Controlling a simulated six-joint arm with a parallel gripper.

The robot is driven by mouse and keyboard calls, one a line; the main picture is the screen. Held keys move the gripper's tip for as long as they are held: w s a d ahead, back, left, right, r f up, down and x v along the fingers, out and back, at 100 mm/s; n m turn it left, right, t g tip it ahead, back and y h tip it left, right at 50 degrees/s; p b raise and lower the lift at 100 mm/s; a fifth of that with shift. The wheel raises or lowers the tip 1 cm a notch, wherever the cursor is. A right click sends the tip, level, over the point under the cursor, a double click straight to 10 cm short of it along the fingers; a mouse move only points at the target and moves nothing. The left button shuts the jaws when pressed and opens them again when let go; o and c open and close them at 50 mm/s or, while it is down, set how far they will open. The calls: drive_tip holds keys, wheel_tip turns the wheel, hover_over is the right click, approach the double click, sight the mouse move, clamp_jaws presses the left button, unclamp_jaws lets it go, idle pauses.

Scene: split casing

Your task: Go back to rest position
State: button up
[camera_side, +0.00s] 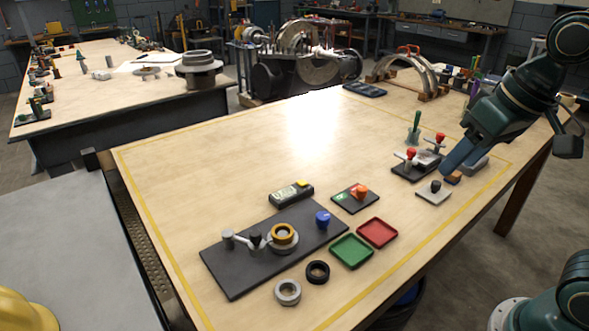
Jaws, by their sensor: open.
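My gripper (455,167) hangs low at the right side of the wooden table (200,190), at the end of my dark green arm. It is open, and I see nothing held in it. Its fingertips are small and hard to make out. It is close to a grey block with a black knob (434,192) and a small dark block with an orange part (453,178). I cannot tell whether it touches either. A dark fixture with red knobs (415,171) stands just left of it.
A dark plate (228,274) with a brass-coloured ring (283,234) and a blue knob (322,219) lies front centre. Green (352,251) and red (378,232) trays lie beside it. A green-handled tool (414,128) stands upright left of my arm. The table's middle is clear.

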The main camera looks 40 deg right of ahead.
drive_tip(key=shift+n+t, duration=0.6)
drive_tip(key=shift+n, duration=0.2)
drive_tip(key=shift+s+d+f, duration=0.2)
drive_tip(key=shift+s+f, duration=0.15)
drive_tip(key=shift+s, duration=0.45)
drive_tip(key=shift+s+d+f, duration=0.15)
drive_tip(key=shift+s+f, duration=0.2)
drive_tip(key=shift+s, duration=0.5)
drive_tip(key=shift+s+d+f, duration=0.2)
drive_tip(key=shift+s+f, duration=0.15)
drive_tip(key=shift+s, duration=0.45)
